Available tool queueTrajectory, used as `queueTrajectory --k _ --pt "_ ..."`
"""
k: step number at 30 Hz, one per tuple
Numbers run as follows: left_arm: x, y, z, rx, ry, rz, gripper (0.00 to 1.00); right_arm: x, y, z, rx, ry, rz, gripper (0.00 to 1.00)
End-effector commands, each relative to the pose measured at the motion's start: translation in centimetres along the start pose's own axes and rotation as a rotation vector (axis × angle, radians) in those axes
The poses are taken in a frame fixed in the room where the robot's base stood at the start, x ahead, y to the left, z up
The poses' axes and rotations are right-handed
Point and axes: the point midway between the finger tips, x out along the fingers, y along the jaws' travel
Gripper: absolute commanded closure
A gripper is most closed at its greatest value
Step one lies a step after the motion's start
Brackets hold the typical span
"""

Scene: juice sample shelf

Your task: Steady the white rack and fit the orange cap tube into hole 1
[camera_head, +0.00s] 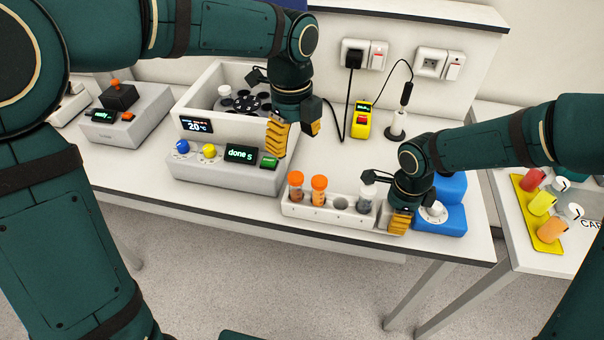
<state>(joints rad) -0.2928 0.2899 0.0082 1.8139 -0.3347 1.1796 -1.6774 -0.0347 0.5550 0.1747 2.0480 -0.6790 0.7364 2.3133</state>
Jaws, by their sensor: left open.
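The white rack (330,218) stands near the table's front edge. Two orange cap tubes, one at the left end (296,186) and one beside it (319,190), stand upright in it. To their right is an empty hole (340,203), then a white cap tube (366,197). The hole numbers are too small to read. My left gripper (296,129) is open and empty, above and behind the rack's left end, in front of the centrifuge. My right gripper (398,222) is at the rack's right end; its grip there is partly hidden, and I cannot tell if it is closed.
A white centrifuge (232,127) with a display and knobs stands behind left of the rack. A blue device (450,215) with a dial is right of my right gripper. A yellow meter (362,120) stands behind. A yellow tray (530,222) is on the right table.

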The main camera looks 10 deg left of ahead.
Motion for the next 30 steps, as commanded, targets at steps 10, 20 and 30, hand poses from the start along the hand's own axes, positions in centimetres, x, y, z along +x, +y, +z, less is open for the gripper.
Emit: queueTrajectory --k 10,20,30 --pt "0.0 0.0 0.0 0.000 0.000 0.000 0.35 0.0 0.0 0.0 0.000 0.000 -0.001 0.21" --pt "0.0 0.0 0.0 0.000 0.000 0.000 0.35 -0.3 0.0 0.0 0.001 0.000 -0.002 0.21" --pt "0.0 0.0 0.0 0.000 0.000 0.000 0.35 -5.8 -0.1 0.0 0.001 -0.001 -0.008 0.21"
